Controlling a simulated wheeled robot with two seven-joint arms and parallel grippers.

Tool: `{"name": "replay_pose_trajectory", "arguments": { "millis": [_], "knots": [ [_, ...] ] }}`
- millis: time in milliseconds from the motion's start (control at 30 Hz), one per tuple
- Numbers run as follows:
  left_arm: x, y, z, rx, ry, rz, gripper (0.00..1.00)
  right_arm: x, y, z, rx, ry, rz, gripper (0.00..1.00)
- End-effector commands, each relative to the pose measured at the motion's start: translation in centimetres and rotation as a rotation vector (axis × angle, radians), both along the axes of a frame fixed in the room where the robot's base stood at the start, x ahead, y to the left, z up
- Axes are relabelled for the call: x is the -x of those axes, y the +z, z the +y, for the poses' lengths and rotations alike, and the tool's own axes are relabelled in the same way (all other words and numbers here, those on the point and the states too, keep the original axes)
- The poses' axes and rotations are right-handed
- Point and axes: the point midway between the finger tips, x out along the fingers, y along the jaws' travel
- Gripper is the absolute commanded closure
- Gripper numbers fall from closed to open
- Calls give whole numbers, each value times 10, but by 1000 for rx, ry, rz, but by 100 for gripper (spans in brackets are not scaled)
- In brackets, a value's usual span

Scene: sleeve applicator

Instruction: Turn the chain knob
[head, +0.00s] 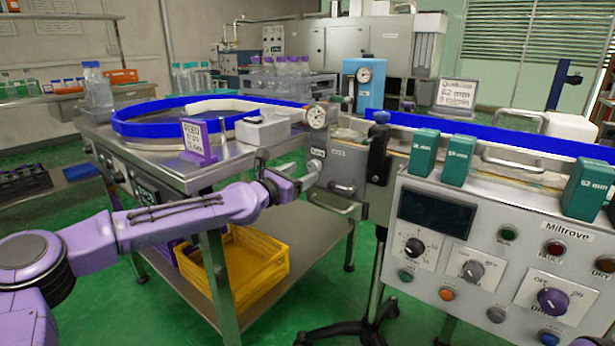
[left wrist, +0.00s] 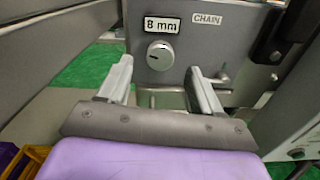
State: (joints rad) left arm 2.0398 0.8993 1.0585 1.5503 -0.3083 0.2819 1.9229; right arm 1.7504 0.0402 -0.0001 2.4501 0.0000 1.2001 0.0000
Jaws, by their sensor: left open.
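The chain knob (left wrist: 160,56) is a small round silver knob with a dark slot, on a grey panel under an "8 mm" plate (left wrist: 162,25) and beside a "CHAIN" label (left wrist: 208,19). My left gripper (left wrist: 160,82) is open and empty. In the left wrist view its two fingers point at the panel, one on each side and a little below the knob, and no contact shows. In the head view my left gripper (head: 312,172) is at the conveyor's end below the dial gauge, and the knob cannot be made out there. My right gripper is out of view.
A dial gauge (head: 316,117) sits above the gripper. A black clamp handle (head: 378,152) stands to its right, and the control panel (head: 440,225) with its knobs is farther right. The steel table (head: 215,175) with a yellow crate (head: 250,262) beneath is left.

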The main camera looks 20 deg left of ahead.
Motion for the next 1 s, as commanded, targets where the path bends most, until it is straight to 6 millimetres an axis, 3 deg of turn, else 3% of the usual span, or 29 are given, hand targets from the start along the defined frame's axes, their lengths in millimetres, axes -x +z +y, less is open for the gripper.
{"name": "replay_pose_trajectory", "arguments": {
  "millis": [200,500,700,1000],
  "knots": [
    [-28,-1,-11,0,-1,1,35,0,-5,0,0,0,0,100],
    [-32,0,-12,0,0,0,35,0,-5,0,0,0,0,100],
    [-32,-1,-12,0,0,1,91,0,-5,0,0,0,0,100],
    [-31,-2,-12,-26,0,-8,91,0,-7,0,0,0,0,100]
  ]
}}
